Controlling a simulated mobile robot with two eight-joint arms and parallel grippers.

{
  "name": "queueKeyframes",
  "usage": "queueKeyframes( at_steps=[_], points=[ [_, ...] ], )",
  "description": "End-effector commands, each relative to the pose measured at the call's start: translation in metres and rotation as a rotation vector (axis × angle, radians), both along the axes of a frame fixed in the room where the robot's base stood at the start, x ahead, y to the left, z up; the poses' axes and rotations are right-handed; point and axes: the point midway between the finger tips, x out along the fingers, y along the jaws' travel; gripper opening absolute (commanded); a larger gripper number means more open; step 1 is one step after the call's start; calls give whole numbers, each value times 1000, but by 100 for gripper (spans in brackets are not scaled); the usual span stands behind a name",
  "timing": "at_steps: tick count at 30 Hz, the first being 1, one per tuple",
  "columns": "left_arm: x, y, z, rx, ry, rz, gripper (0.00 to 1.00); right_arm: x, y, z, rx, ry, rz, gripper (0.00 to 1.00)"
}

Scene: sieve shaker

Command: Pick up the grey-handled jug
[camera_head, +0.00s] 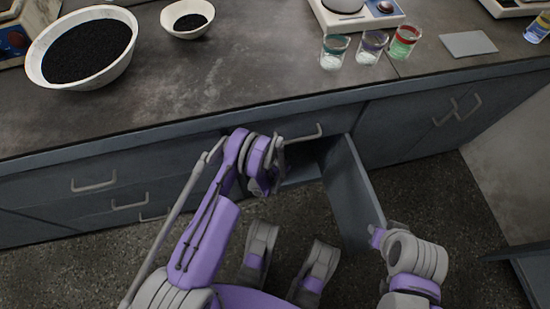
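I cannot make out a grey-handled jug in the head view. A cabinet under the bench stands open, its dark interior (301,172) partly hidden by my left arm. The cabinet door (350,190) is swung out towards me. The end of my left arm, with its gripper (268,170), is at the left side of the opening, below the bench edge. Its fingers are mostly hidden. The end of my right arm, with its gripper (378,236), is low at the outer edge of the door. I cannot tell whether it touches the door.
On the bench (235,60) are a large bowl (85,52) and a small bowl (188,20) of black grains. Small glasses (334,52) stand near a scale (355,15) and a grey plate (468,44). Handled drawers (93,184) line the front. Floor (440,205) right of the door is clear.

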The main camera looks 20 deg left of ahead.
Motion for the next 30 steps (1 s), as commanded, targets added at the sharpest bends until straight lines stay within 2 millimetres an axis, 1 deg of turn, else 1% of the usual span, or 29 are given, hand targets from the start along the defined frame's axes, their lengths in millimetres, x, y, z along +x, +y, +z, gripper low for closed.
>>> queueKeyframes(
  at_steps=[1,4,30],
  points=[
    [0,0,0,0,0,0,18,0,0,0,0,0,0,26],
    [0,0,0,0,0,0,0,0,0,0,0,0,0,26],
    [0,0,0,0,0,0,0,0,0,0,0,0,0,26]
  ],
)
